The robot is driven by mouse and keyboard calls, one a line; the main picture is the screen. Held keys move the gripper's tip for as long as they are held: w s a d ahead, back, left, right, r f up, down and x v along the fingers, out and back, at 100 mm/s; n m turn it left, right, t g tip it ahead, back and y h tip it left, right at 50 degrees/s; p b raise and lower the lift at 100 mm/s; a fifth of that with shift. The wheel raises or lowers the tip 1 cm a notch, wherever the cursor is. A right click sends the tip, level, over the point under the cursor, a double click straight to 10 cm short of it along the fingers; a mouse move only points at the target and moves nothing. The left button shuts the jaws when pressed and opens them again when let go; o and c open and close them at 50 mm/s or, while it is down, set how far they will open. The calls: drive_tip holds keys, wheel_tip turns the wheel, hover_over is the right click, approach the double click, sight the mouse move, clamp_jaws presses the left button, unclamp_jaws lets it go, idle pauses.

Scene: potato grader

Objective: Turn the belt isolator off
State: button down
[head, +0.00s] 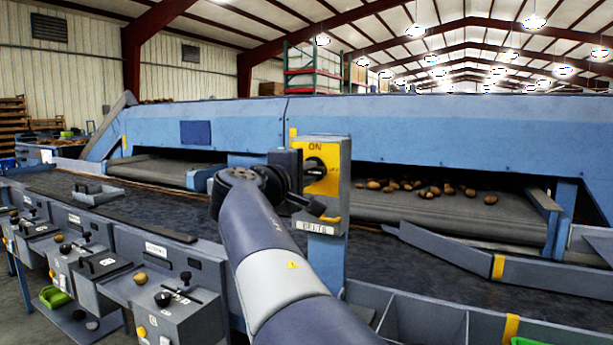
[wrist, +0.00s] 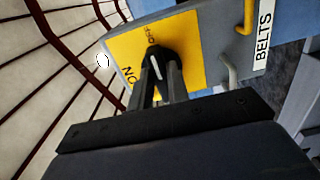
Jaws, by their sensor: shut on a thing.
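The belt isolator is a grey box (head: 341,160) with a yellow plate (head: 327,178) on a blue post, and a "BELTS" label below. "ON" is printed at the top of the plate. In the wrist view the yellow plate (wrist: 186,40) shows "ON" at its left and smaller, unclear lettering near its top. My gripper (wrist: 162,76) is shut on the black rotary knob (wrist: 153,52) at the middle of the plate. A white mark shows on the knob between the fingers and leans towards the smaller lettering. In the head view my wrist hides part of the knob.
A yellow hasp (wrist: 247,15) stands out from the box near the label (wrist: 264,38). Potatoes (head: 447,189) lie on the conveyor behind the post. Grey control boxes with knobs (head: 163,299) line the left front. Dividers (head: 428,317) stand at the lower right.

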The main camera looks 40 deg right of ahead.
drive_tip(key=shift+f, duration=0.1)
drive_tip(key=c, duration=1.4)
unclamp_jaws()
drive_tip(key=shift+o, duration=0.2)
drive_tip(key=v, duration=1)
drive_tip(key=shift+s+a, duration=0.2)
drive_tip(key=shift+a, duration=0.15)
drive_tip(key=shift+x, duration=5.4)
drive_tip(key=shift+a, duration=0.1)
